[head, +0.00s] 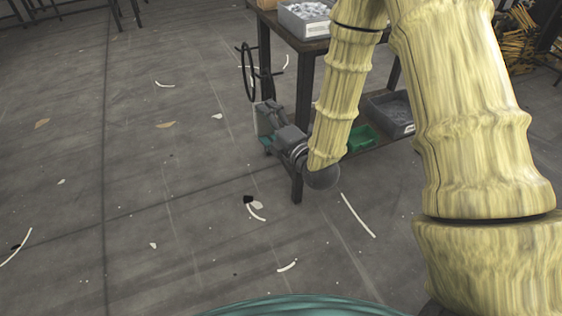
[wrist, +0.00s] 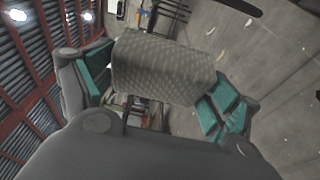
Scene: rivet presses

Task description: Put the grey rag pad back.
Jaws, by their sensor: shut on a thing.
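The grey rag pad (wrist: 162,68), a rounded block with a fine woven pattern, fills the middle of the wrist view. My gripper (wrist: 158,85) is shut on it, with one teal-lined finger at each side. In the head view my gripper (head: 272,128) hangs at the end of my yellow-sleeved arm, beside the left end of a workbench. The pad is small there and hard to tell from the grey fingers. I cannot tell where the pad's place is.
The workbench (head: 297,170) carries a grey bin of small parts (head: 305,28) on top. A green tray (head: 361,138) and a dark grey bin (head: 402,127) are on its lower shelf. A dark handwheel (head: 246,72) stands close behind my gripper. The floor (head: 130,190) at left is open, with scattered scraps.

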